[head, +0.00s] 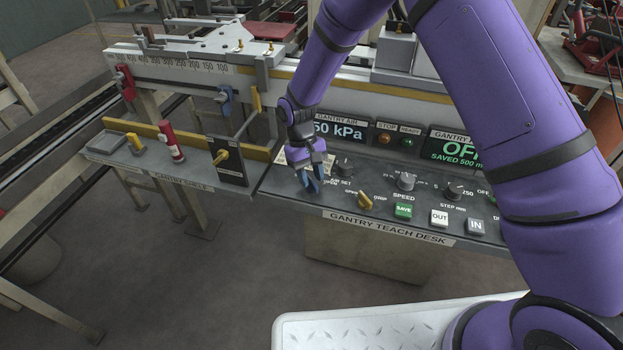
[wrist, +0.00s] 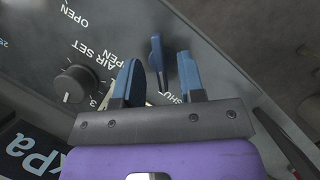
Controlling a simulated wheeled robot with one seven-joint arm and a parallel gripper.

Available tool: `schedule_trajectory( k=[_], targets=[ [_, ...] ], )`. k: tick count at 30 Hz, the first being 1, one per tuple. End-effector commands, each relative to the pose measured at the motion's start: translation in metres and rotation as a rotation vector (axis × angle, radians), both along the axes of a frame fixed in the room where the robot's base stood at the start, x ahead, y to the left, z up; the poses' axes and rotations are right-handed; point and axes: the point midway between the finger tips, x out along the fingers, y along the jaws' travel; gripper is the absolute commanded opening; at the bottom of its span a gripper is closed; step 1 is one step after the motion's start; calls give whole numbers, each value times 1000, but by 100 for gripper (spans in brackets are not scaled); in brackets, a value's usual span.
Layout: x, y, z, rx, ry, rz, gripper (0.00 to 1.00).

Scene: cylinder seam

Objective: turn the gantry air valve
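The gantry air valve shows in the wrist view as a blue lever handle (wrist: 156,52) on a thin stem, standing on the grey desk panel. A SHUT label and a partly hidden OPEN label lie near it. My gripper (wrist: 160,72) is open, with its two blue fingers apart. The handle appears in the gap just ahead of the fingertips, with no clear contact. In the head view my gripper (head: 313,184) points down at the left end of the gantry teach desk (head: 385,226). There I cannot tell the valve handle from the blue fingertips.
A black AIR SET knob (wrist: 74,84) sits close beside one finger. The air display (head: 340,130) reads 50 kPa, perhaps partly covered. A yellow selector (head: 365,201), a green SAVE button (head: 403,211) and other knobs stand to the right. A yellow-handled black block (head: 228,160) stands to the left.

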Motion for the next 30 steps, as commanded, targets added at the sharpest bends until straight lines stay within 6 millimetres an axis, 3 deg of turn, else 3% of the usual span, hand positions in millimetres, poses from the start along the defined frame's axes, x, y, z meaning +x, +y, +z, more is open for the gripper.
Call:
schedule_trajectory(
  k=[9,15,30],
  targets=[
    [21,10,54,1,-2,-1,36],
    [29,15,79,0,1,0,36],
    [32,16,88,-2,4,0,36]
  ],
)
